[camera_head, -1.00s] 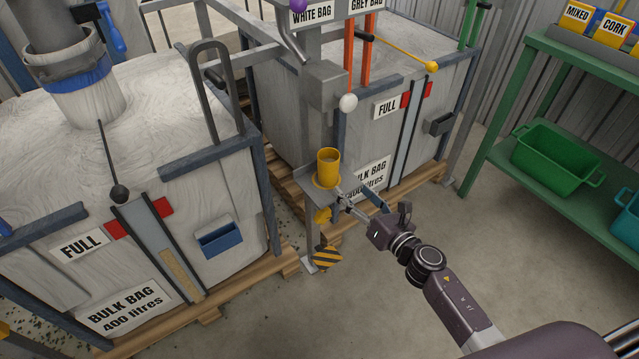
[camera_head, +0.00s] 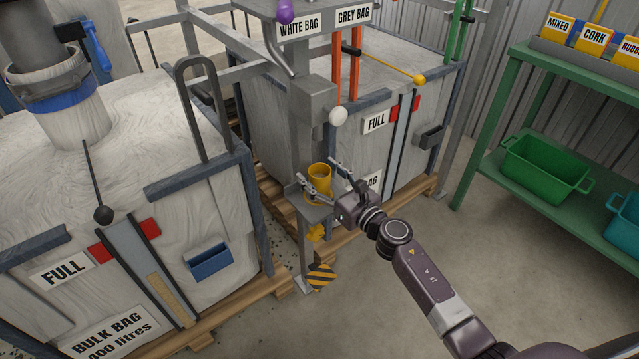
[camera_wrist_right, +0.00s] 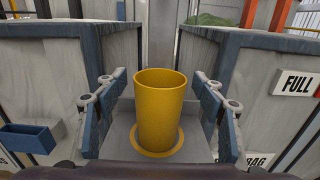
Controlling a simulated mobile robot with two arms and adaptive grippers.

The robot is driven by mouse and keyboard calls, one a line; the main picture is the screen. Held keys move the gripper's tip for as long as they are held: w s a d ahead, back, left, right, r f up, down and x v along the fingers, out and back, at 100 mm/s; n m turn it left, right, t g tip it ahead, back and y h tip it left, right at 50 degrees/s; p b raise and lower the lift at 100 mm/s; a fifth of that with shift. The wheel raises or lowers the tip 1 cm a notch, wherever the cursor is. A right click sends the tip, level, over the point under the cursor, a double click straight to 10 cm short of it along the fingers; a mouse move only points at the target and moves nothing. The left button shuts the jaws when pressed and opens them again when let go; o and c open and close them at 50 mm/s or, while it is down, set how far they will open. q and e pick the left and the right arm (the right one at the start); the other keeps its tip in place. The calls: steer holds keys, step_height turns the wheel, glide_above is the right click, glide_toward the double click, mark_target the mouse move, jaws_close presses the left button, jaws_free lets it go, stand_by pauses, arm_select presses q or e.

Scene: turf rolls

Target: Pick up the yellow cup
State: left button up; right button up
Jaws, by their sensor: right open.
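The yellow cup (camera_head: 319,178) stands upright on a small grey shelf (camera_head: 317,215) on the post between the two bulk bags. In the right wrist view the cup (camera_wrist_right: 160,110) rests on a yellow ring on the shelf (camera_wrist_right: 120,140). My right gripper (camera_head: 324,177) is open, with one finger on each side of the cup. In the right wrist view its fingertips (camera_wrist_right: 167,90) are spread wide, with gaps to the cup on both sides. The gripper hides part of the shelf in the head view. My left gripper is not in view.
A grey dispenser post with a white knob (camera_head: 338,117) rises behind the cup. Framed bulk bags stand left (camera_head: 110,150) and right (camera_head: 300,80) on pallets. A green rack (camera_head: 530,170) with bins is at right. The floor before it is clear.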

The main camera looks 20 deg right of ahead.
steer(key=c, duration=1.3)
steer(key=shift+c, duration=0.8)
steer(key=shift+r, duration=0.15)
